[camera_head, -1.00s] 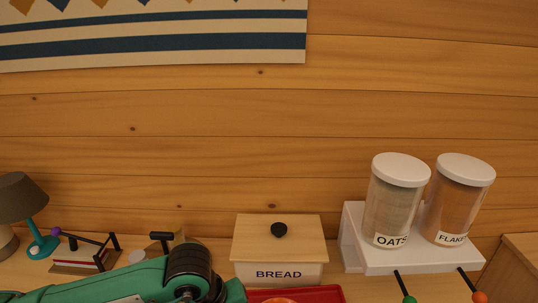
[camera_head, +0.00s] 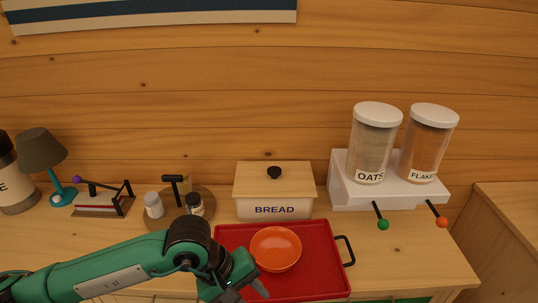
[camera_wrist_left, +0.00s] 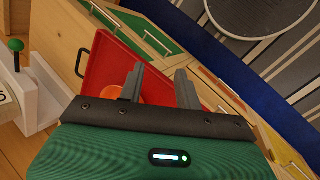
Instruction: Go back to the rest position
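My left gripper (camera_head: 252,285) comes in from the left in the head view, over the left front part of the red tray. In the left wrist view its two grey fingers (camera_wrist_left: 160,88) stand apart with nothing between them. An orange bowl (camera_head: 276,249) sits on the red tray (camera_head: 322,268); the bowl (camera_wrist_left: 117,92) shows partly behind a finger in the left wrist view. My right gripper is in neither view.
A bread box (camera_head: 275,205) stands behind the tray. A white dispenser stand (camera_head: 385,195) holds oats (camera_head: 373,145) and flakes (camera_head: 428,145) jars. Small jars on a round board (camera_head: 152,206), a lamp (camera_head: 42,152) and a dark bottle (camera_head: 14,180) stand left.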

